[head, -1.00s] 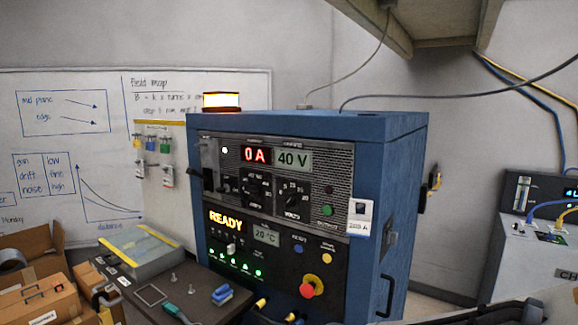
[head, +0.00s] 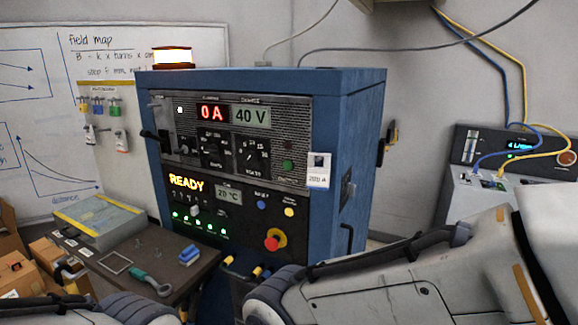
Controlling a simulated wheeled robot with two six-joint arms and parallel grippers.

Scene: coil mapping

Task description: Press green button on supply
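The supply (head: 355,130) is a blue cabinet with a dark front panel in the head view. Its displays (head: 232,115) read 0 A and 40 V, and a yellow READY sign is lit below. A green button (head: 287,165) sits at the right of the upper panel, under a dark red one (head: 289,147). A red knob on a yellow base (head: 273,242) is on the lower panel. My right arm reaches in from the right, in front of the supply's lower part. A part of my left arm shows at the bottom left. Neither gripper's fingers are visible.
A dark table (head: 185,270) with a tray (head: 98,218) and small tools stands left of the supply. Cardboard boxes (head: 15,275) are at the far left. A grey instrument (head: 480,205) with blue and yellow cables is on the right.

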